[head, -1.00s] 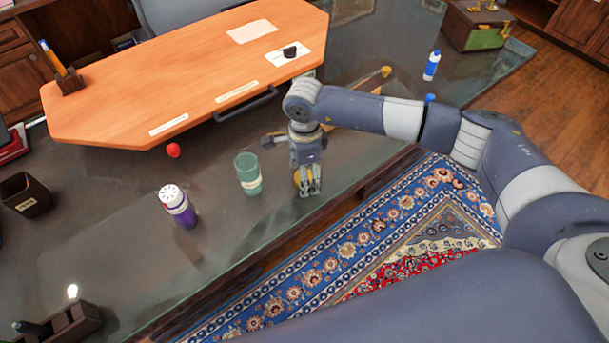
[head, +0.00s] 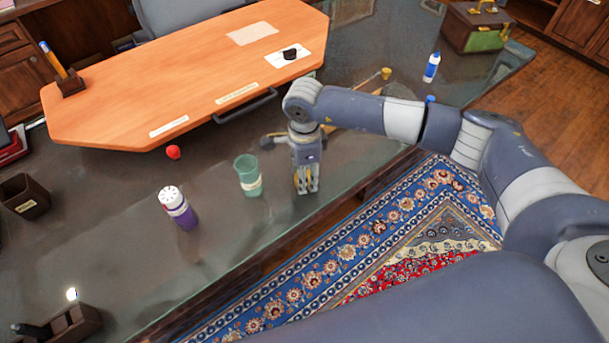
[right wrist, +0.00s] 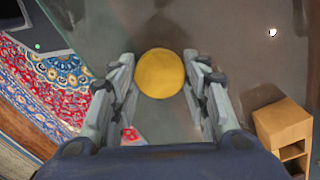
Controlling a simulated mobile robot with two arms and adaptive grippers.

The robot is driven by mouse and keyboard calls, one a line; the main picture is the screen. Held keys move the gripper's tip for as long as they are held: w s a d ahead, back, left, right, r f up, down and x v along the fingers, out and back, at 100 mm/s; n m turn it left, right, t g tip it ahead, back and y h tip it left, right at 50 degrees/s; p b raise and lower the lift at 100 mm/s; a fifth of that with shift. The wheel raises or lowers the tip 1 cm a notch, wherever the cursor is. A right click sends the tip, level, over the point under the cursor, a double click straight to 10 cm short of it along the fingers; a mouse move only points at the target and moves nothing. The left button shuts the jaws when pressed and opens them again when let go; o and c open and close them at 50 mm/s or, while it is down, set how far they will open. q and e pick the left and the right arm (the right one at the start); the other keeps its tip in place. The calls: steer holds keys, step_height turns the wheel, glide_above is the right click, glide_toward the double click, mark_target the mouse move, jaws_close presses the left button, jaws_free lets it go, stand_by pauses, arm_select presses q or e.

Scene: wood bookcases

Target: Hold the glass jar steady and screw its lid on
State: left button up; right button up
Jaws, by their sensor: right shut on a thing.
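A greenish, see-through glass jar (head: 247,176) with a pale band stands upright and open on the dark glass desk in the head view. My right gripper (head: 307,188) points down just right of the jar, apart from it, near the desk's front edge. In the right wrist view my right gripper (right wrist: 161,85) has its fingers on both sides of a round yellow lid (right wrist: 160,73) and is shut on it. In the head view the fingers mostly hide the lid. Whether it is lifted off the desk I cannot tell. My left gripper is not in view.
A purple bottle with a white top (head: 178,208) stands left of the jar. A red ball-like object (head: 173,152) lies behind them, by the orange wooden board (head: 190,85). A blue-and-white bottle (head: 431,66) stands at the far right. The desk's front edge drops to a patterned rug (head: 370,240).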

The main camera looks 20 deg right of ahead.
steer(key=shift+r, duration=0.4)
step_height(320, 180, up, 2)
steer(key=shift+s+r+b, duration=0.1)
steer(key=shift+r+b, duration=0.1)
steer(key=shift+b, duration=0.4)
steer(key=s+a+r+b, duration=0.1)
steer(key=s+a+b, duration=0.2)
steer(key=s, duration=1.2)
steer(key=shift+s+a+r, duration=0.15)
steer(key=shift+a+r, duration=0.05)
steer(key=shift+a, duration=0.55)
